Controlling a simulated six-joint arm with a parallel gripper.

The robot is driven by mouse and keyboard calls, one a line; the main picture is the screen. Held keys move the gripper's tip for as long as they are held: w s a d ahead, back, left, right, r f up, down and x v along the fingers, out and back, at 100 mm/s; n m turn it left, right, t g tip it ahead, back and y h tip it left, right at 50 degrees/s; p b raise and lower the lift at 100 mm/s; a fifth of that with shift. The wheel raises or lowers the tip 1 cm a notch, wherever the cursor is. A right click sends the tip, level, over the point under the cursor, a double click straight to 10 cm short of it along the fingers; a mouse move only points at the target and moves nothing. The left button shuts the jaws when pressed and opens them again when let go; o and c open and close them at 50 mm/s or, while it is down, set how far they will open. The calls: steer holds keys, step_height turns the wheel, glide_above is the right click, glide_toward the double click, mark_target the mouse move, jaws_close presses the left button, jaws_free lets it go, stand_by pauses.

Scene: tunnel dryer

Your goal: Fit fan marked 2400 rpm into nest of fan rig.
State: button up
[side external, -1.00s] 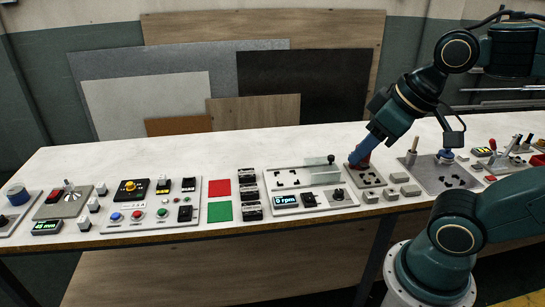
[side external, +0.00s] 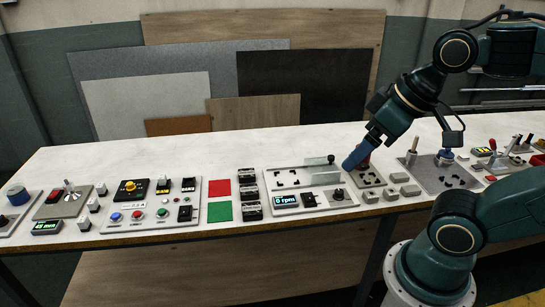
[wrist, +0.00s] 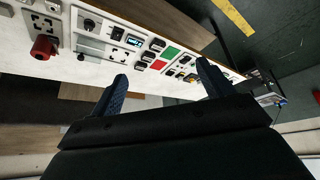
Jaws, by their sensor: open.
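The fan rig (side external: 268,189) is a light panel at mid-bench with dark cut-outs, a grey block and a display (side external: 287,200) reading 0 rpm. It also shows in the wrist view (wrist: 117,53). A column of black labelled units (side external: 250,194), likely the fans, stands left of the rig; they also show in the wrist view (wrist: 148,56). Their labels are too small to read, so I cannot tell which is marked 2400 rpm. My gripper (side external: 350,165) is above the bench right of the rig, tilted. In the wrist view my gripper (wrist: 162,70) is open and empty.
Red (side external: 219,187) and green (side external: 219,211) squares lie left of the black units. A button panel (side external: 150,222) stands farther left. A plate with a red part (side external: 370,176) is beside my gripper, with several grey blocks (side external: 399,177) nearby.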

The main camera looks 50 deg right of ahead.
steer(key=w+d+f+n+g+y, duration=0.1)
steer(key=w+f+n, duration=0.15)
steer(key=w, duration=0.55)
steer(key=w+d+f+n+g, duration=0.1)
steer(key=w+f+n, duration=0.15)
steer(key=w, duration=0.45)
steer(key=w+d+f+n+y, duration=0.2)
steer(key=w+d+f+n, duration=0.2)
steer(key=w+f, duration=0.7)
step_height(320, 180, down, 4)
steer(key=shift+d, duration=0.95)
glide_above(252, 208)
steer(key=s+d, duration=0.2)
steer(key=shift+w+f, duration=0.15)
steer(key=shift+f, duration=1.85)
steer(key=shift+w+f, duration=0.1)
steer(key=shift+f, duration=1.9)
steer(key=shift+x, duration=2.55)
steer(key=shift+s+a, duration=0.1)
steer(key=shift+s, duration=0.1)
steer(key=shift+c, duration=0.4)
